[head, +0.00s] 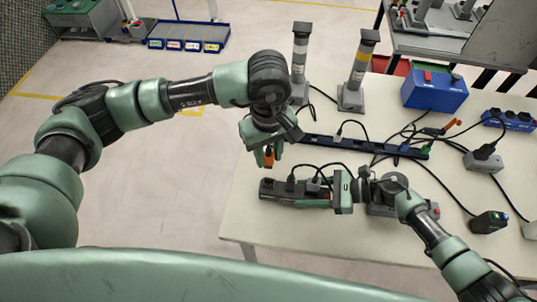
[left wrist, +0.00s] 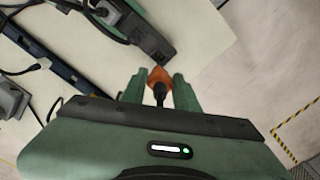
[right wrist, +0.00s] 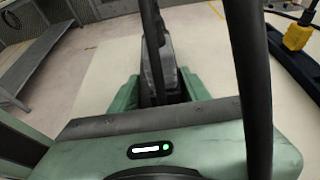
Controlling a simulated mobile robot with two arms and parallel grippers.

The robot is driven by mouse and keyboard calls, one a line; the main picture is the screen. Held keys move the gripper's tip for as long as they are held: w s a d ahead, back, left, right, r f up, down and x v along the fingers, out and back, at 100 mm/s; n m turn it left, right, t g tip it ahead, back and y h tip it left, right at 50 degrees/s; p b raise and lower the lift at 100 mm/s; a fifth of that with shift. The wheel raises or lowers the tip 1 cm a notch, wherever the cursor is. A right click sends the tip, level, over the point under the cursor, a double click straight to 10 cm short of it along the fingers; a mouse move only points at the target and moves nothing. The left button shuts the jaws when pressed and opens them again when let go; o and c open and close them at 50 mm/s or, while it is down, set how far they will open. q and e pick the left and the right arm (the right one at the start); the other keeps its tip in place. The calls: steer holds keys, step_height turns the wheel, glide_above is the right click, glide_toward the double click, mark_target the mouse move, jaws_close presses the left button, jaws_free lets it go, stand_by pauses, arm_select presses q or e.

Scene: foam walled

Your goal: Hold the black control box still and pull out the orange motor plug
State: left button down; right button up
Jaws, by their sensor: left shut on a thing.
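The orange motor plug (head: 268,158) is between the fingers of my left gripper (head: 266,161), which is shut on it. It also shows in the left wrist view (left wrist: 158,75), apart from the box. The black control box (head: 290,192) lies on the table near its front left edge, with black plugs and cables on top. My right gripper (head: 342,192) is at the box's right end. In the right wrist view the dark box (right wrist: 160,65) fills the space between its fingers (right wrist: 158,92); cables partly hide the contact.
A long dark power strip (head: 365,146) lies behind the box. Two signal posts (head: 301,62) (head: 355,75), a blue box (head: 434,92) and several cables occupy the table's back and right. The table edge (head: 245,205) is left of the box, with open floor beyond.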

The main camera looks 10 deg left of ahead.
steer(key=o, duration=0.4)
steer(key=v, duration=1.2)
steer(key=shift+s, duration=0.1)
